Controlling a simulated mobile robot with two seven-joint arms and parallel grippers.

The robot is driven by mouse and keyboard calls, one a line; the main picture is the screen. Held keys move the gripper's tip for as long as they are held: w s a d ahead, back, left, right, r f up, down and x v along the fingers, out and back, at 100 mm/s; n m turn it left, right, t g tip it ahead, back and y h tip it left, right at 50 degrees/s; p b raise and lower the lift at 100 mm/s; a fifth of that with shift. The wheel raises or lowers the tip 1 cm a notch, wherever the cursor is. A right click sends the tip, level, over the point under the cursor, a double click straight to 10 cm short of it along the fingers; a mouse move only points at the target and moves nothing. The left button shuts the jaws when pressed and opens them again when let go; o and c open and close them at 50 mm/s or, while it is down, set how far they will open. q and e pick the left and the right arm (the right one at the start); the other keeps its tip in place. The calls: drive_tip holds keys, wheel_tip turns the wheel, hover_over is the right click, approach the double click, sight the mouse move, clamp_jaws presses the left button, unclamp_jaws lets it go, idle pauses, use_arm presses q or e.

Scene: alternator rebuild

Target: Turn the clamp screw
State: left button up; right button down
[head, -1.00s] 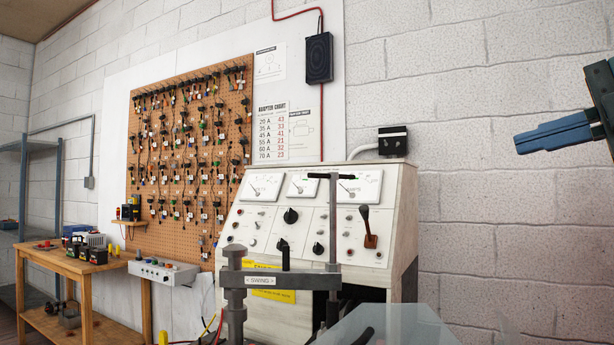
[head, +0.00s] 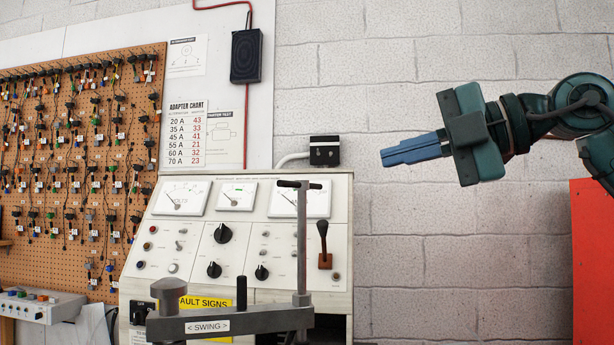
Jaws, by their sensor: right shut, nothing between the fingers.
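The clamp screw (head: 301,240) is a grey upright rod with a dark T-shaped cross handle (head: 299,184) at its top. It stands at the right end of the grey swing arm (head: 240,321), which bears a "SWING" label (head: 207,326). The lower part of the clamp is out of the frame. My right gripper (head: 384,157) is shut and empty, with blue fingers pointing left. It is up and to the right of the T handle, clear of it. My left gripper is not in view.
The white test bench (head: 335,268) with dials, knobs and a brown-based lever (head: 323,240) stands behind the clamp. A pegboard of adapter leads (head: 75,160) is at left. A red panel (head: 592,260) is at far right. The space between gripper and handle looks clear.

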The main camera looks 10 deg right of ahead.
sight(291, 184)
drive_tip(key=p+x, duration=0.2)
drive_tip(key=x, duration=1.1)
drive_tip(key=shift+w+a+f, duration=0.15)
drive_tip(key=shift+a, duration=0.1)
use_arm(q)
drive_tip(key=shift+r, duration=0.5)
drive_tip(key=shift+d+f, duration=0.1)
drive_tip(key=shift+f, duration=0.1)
use_arm(e)
drive_tip(key=shift+a, duration=0.2)
use_arm(q)
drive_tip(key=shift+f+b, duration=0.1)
drive_tip(key=shift+b, duration=0.4)
use_arm(e)
drive_tip(key=shift+a, duration=0.15)
